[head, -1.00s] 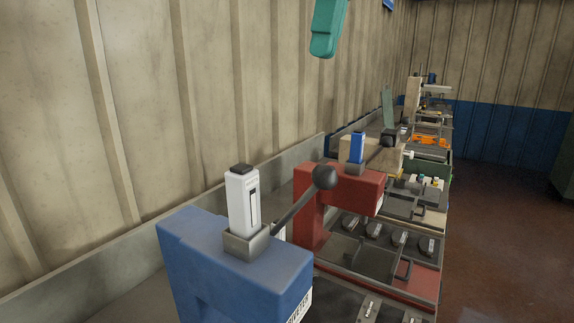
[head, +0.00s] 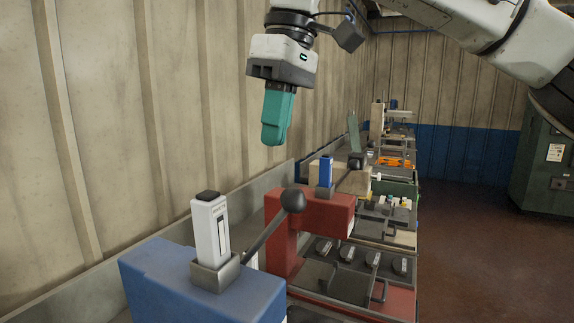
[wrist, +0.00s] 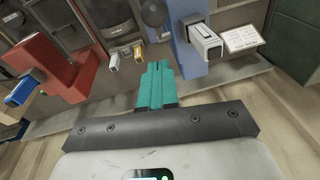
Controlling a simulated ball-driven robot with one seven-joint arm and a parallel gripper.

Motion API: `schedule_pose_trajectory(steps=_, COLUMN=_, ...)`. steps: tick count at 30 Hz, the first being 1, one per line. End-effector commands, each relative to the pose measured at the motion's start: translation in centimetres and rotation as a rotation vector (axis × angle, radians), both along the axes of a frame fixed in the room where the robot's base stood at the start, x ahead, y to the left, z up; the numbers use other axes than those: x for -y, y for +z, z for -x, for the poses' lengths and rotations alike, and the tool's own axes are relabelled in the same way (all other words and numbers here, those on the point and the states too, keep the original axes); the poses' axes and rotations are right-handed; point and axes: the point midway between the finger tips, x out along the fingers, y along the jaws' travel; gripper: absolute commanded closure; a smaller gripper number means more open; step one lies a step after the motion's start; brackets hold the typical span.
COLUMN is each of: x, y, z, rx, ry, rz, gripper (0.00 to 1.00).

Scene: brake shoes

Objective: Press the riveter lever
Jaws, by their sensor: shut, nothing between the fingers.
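The blue riveter (head: 205,285) stands in the head view's lower foreground. Its grey lever (head: 262,236) slants up to the right and ends in a black ball knob (head: 293,200). A white upright box with a black top (head: 210,228) sits in a grey holder on the riveter. My gripper (head: 273,140) has teal fingers pointing down, shut and empty, above the knob in the picture and apart from it. In the wrist view the closed fingers (wrist: 158,68) show before the blue riveter (wrist: 186,58), with a black ball (wrist: 153,12) at the top edge.
A red machine (head: 318,208) with a blue upright box (head: 326,171) stands behind the riveter. Trays with dark parts (head: 345,255) lie to its right. The corrugated wall (head: 90,130) runs close on the left. Open floor (head: 470,250) lies to the right.

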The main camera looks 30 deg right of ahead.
Motion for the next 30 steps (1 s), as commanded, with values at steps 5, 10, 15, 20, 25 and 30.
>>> schedule_pose_trajectory(steps=5, x=0.1, y=-2.8, z=0.6, rx=0.0, ry=-0.002, rz=0.003, gripper=1.0)
schedule_pose_trajectory(steps=10, x=0.5, y=-4.2, z=1.7, rx=0.0, ry=-0.002, rz=0.002, gripper=1.0)
schedule_pose_trajectory(steps=15, x=0.6, y=-4.9, z=2.2, rx=0.0, ry=-0.001, rz=0.001, gripper=1.0)
schedule_pose_trajectory(steps=20, x=0.6, y=-5.0, z=2.2, rx=0.001, ry=0.0, rz=-0.001, gripper=1.0)
schedule_pose_trajectory(steps=25, x=0.6, y=-4.9, z=2.2, rx=0.001, ry=0.0, rz=-0.001, gripper=1.0)
schedule_pose_trajectory(steps=30, x=0.7, y=-5.2, z=2.1, rx=0.014, ry=-0.001, rz=-0.013, gripper=1.0)
